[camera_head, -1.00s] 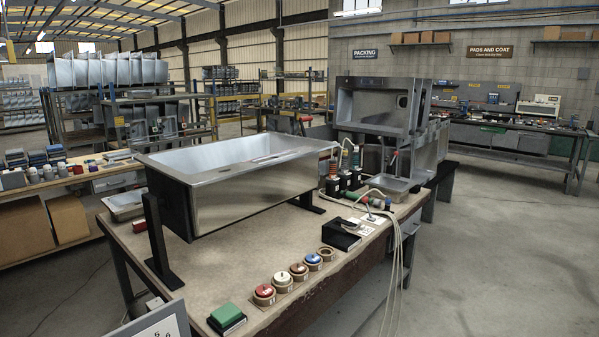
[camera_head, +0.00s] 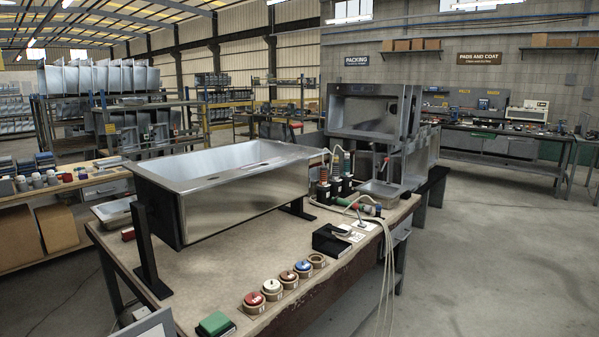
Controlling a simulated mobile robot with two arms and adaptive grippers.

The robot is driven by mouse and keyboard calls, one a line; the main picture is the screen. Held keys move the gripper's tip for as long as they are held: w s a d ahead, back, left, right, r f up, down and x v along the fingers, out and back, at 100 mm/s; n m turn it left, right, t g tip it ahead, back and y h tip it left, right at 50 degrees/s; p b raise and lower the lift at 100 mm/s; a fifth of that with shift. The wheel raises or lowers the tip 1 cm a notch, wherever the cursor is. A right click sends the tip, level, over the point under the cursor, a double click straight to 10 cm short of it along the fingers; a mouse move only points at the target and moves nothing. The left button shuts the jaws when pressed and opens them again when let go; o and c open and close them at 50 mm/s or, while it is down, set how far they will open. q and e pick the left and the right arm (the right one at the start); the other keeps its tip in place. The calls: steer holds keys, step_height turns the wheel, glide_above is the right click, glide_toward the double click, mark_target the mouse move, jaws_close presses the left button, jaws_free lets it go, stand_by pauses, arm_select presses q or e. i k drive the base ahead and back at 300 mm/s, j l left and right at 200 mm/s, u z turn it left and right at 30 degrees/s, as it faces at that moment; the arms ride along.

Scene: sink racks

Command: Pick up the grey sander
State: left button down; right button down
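No thing that I can surely call the grey sander stands out. Several upright hand tools with dark bases stand by the right end of the steel sink on the near bench; one has a reddish-brown upper part (camera_head: 324,176). Pale hoses run from this group over the bench's right edge. Neither of my grippers is in view.
The steel sink (camera_head: 240,195) rests on black stands on the bench (camera_head: 215,265). Along the front edge are a green block (camera_head: 214,323), several round pads in rings (camera_head: 272,286) and a black box (camera_head: 332,239). Open floor (camera_head: 480,270) lies to the right.

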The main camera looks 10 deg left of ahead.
mark_target(335, 180)
steer(key=i+l+z, duration=0.35)
steer(key=i, duration=0.25)
steer(key=i+l+z, duration=0.35)
steer(key=i, duration=0.3)
steer(key=i+z, duration=0.35)
steer(key=i, duration=0.3)
